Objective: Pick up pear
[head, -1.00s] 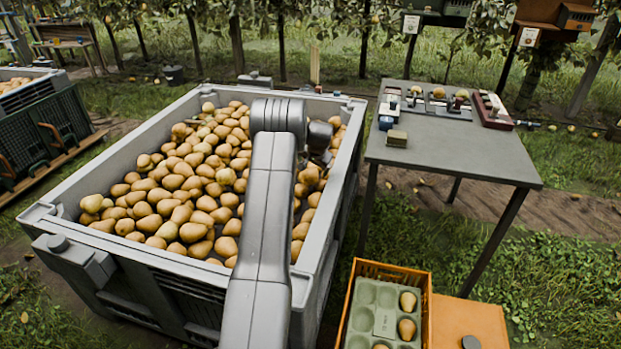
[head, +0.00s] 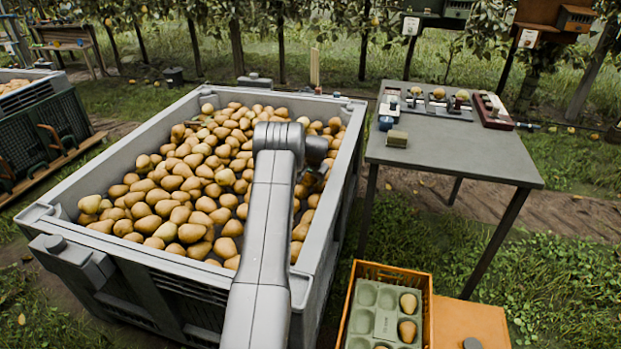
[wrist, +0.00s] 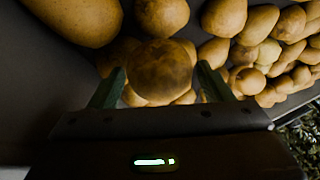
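Many brown-yellow pears (head: 165,208) fill the large grey bin. In the wrist view one pear (wrist: 161,68) lies between the two green fingers of my gripper (wrist: 160,78). The fingers stand apart on either side of it, and I cannot tell whether they touch it. Other pears (wrist: 225,17) lie close around it. In the head view my arm reaches over the right part of the bin, and hides the gripper's fingertips and the pears beneath.
The bin's grey wall (head: 335,225) rises close to my arm on the right. A grey table (head: 455,155) with small devices stands to the right. An orange crate (head: 427,290) with a green tray (head: 386,325) holding a few pears sits below it.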

